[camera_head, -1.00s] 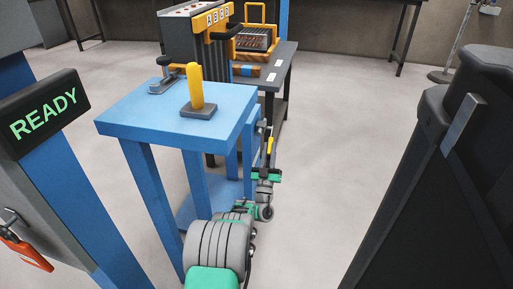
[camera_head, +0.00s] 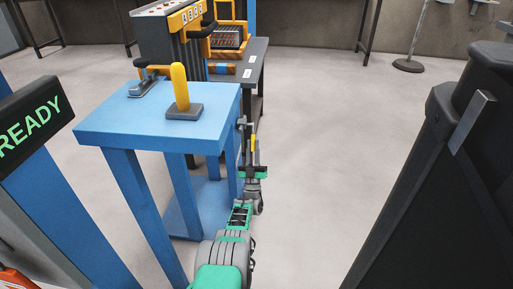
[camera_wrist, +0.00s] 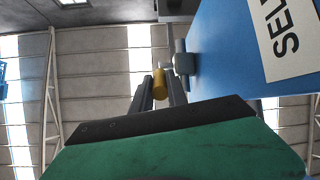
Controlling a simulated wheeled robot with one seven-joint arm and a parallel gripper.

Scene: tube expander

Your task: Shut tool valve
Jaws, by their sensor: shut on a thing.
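The tool valve is a small grey fitting (camera_wrist: 181,62) on the side of the blue table, with a yellow handle (camera_wrist: 160,85). In the head view the yellow handle (camera_head: 253,143) shows at the table's right side, below the top. My gripper (camera_wrist: 159,88) has its two dark fingers on either side of the handle and is shut on it. In the head view my gripper (camera_head: 251,150) points upward beside the table's right edge. The contact between fingers and handle is small and partly hidden.
The blue table (camera_head: 150,125) carries an upright yellow lever (camera_head: 180,88) on a grey base and a grey clamp (camera_head: 145,84). A READY display (camera_head: 28,130) stands at left. A dark cabinet (camera_head: 420,180) stands at right. The floor between is clear.

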